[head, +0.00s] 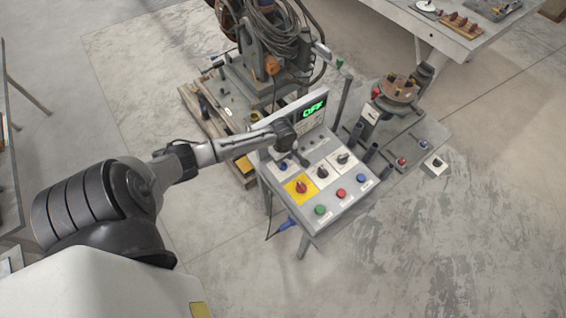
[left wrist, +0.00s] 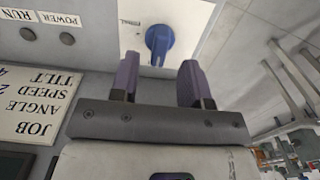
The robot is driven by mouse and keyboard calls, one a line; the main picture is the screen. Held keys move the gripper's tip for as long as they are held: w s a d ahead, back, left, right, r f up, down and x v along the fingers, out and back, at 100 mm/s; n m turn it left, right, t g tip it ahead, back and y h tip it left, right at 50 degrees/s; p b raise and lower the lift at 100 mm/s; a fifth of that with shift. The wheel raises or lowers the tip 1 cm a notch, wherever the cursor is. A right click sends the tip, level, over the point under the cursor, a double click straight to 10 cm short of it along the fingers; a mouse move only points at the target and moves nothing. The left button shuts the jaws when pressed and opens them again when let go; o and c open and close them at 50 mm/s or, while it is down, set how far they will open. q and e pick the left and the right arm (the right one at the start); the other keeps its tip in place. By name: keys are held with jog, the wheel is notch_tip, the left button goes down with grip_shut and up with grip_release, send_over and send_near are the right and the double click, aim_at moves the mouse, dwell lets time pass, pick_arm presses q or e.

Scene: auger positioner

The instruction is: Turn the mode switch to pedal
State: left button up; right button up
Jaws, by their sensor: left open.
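A blue rotary knob (left wrist: 158,40) on a white plate lies just beyond my left fingertips in the left wrist view. Small upside-down lettering beside it is hard to read. In the head view the blue knob (head: 283,167) is at the left of the sloping control panel (head: 337,202). My left gripper (head: 298,158) hangs over the panel's upper left part. In the left wrist view my left gripper (left wrist: 158,78) is open, its two fingers apart with nothing between them, and the knob is in line with the gap. My right gripper is not in view.
The panel also carries black knobs (head: 323,172), a red knob on a yellow plate (head: 301,187), and green, red and blue buttons along the front. A display (head: 314,107) reads OFF behind it. Machinery with cables (head: 268,40) stands behind. Open floor lies at the front right.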

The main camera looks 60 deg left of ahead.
aim_at(283, 163)
pick_arm(q)
jog(key=shift+f, duration=1.7)
jog(key=shift+c, duration=0.3)
grip_shut()
